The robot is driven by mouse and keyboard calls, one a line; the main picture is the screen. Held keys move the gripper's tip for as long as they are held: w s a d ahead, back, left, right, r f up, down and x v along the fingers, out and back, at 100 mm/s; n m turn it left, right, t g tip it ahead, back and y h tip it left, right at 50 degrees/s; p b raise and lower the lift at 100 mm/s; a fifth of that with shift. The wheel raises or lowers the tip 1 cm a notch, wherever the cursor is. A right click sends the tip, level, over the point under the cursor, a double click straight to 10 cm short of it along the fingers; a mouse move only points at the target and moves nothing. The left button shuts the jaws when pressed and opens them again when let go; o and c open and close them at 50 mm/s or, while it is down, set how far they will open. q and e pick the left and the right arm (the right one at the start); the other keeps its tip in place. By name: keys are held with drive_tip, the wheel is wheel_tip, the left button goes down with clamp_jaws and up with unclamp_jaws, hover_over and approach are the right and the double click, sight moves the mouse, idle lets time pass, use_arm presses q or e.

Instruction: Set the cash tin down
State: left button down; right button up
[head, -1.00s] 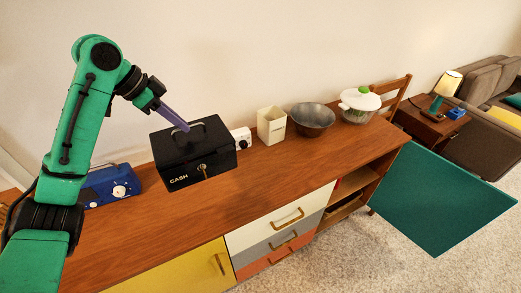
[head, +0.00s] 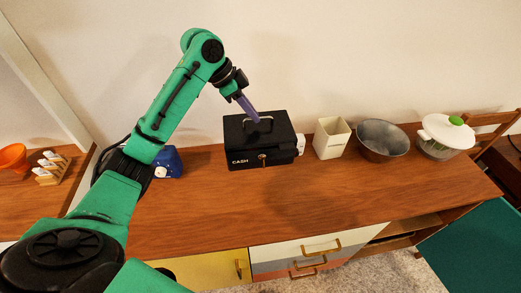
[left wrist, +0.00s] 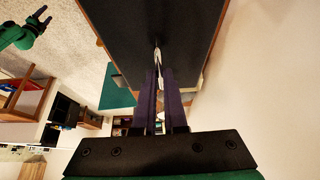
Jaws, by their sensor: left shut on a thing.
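The black cash tin (head: 258,150), marked CASH with a key in its front lock, hangs level above the wooden sideboard (head: 200,215). Its shadow lies on the top, apart from it. My left gripper (head: 256,118) is shut on the tin's top handle. In the left wrist view the purple fingers (left wrist: 164,98) point at the tin's dark body (left wrist: 140,35), which fills the upper middle. My right gripper (left wrist: 40,18) shows small at the upper left of that view, its black fingers apart and empty.
A blue radio (head: 168,163) stands left of the tin, partly behind my arm. A white appliance (head: 300,144), cream canister (head: 331,140), grey bowl (head: 382,141) and lidded salad spinner (head: 445,135) stand to the right. The sideboard's front stretch is clear.

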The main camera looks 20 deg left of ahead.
use_arm(q)
wheel_tip(320, 180, down, 14)
drive_tip(key=shift+w+f+p, duration=0.1)
drive_tip(key=shift+w+p, duration=0.05)
drive_tip(key=shift+p, duration=1.1)
drive_tip(key=shift+f, duration=0.35)
drive_tip(key=c, duration=1)
unclamp_jaws()
